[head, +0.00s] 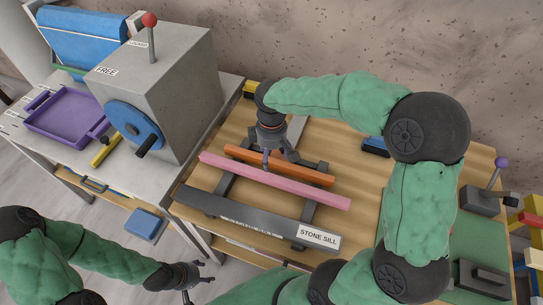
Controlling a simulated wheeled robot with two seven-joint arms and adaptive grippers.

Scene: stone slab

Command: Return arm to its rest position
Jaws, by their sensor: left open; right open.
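My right arm reaches from the lower right, up and back across the wooden bench. My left gripper (193,280) is at the bottom, open and empty, in front of the bench. My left arm comes in low from the left.
A grey bar labelled STONE SILL (255,218) runs along the bench front. A grey machine with a blue wheel (134,126) and a purple tray (66,118) stand at left. A purple-knobbed lever (500,163) is at right. A blue object (374,146) sits partly behind my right arm.

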